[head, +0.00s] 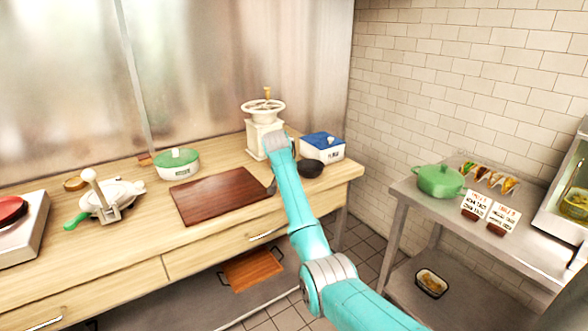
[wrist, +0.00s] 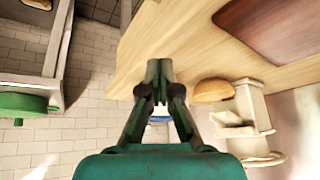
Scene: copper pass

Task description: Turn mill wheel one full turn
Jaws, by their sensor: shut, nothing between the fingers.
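The cream mill (head: 262,139) stands on the wooden counter near its back right. Its pale spoked wheel (head: 263,106) lies flat on top, with a small wooden knob rising above it. In the wrist view, my gripper (wrist: 158,70) is shut and empty. The mill (wrist: 243,108) shows right of it there, apart from the fingers, with its wheel (wrist: 262,159) low in the picture.
A brown board (head: 219,195) lies left of my arm, and a green-lidded pot (head: 177,165) stands farther left. A metal table (head: 420,208) stands at the right, across a floor gap.

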